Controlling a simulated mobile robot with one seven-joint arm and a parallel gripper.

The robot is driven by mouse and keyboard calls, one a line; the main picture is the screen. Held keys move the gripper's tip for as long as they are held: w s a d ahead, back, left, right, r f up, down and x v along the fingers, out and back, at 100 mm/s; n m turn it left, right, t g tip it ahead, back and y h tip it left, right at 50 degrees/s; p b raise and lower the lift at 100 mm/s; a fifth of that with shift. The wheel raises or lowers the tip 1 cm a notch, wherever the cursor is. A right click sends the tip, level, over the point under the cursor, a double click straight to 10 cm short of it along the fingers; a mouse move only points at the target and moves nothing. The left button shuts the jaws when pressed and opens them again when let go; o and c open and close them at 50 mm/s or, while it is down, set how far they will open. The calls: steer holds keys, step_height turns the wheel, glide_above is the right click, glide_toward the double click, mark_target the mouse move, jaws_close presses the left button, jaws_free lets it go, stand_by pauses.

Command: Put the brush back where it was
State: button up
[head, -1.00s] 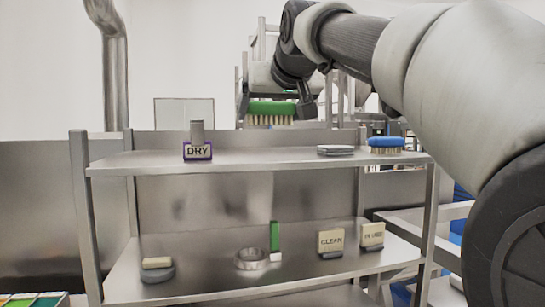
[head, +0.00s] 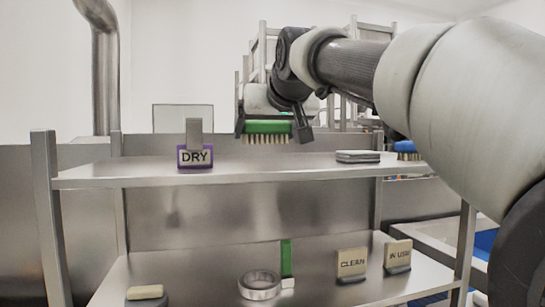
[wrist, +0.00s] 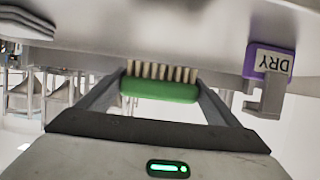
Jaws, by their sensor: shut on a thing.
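My gripper (wrist: 160,90) is shut on the green brush (wrist: 160,91), one finger at each end of its block. In the head view the green brush (head: 267,128) hangs bristles down near the top shelf (head: 130,174), between the DRY sign and the grey stack. I cannot tell whether the bristles touch the shelf. The purple DRY sign (head: 195,156) stands on the top shelf, left of the brush. It also shows in the wrist view (wrist: 272,62), on the right. A blue brush (head: 406,147) lies at the right end of the top shelf, partly hidden by my arm.
A grey stack (head: 358,157) lies right of the brush on the top shelf. The lower shelf holds a round metal dish (head: 260,285), a green upright piece (head: 286,258), a CLEAN sign (head: 351,263), an IN USE sign (head: 398,255) and a beige-topped block (head: 146,294). Shelf posts flank the rack.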

mark_target(266, 165)
steer(key=shift+f+b, duration=0.3)
steer(key=shift+f, duration=1.85)
steer(key=shift+f, duration=0.1)
steer(key=shift+f, duration=0.2)
steer(key=o, duration=1.1)
steer(key=shift+r, duration=0.1)
steer(key=shift+r, duration=0.1)
steer(key=shift+r, duration=0.2)
steer(key=b+v, duration=0.1)
steer(key=v, duration=1)
steer(key=shift+s+d+b, duration=0.1)
steer(key=shift+s+b, duration=0.25)
steer(key=shift+s, duration=0.05)
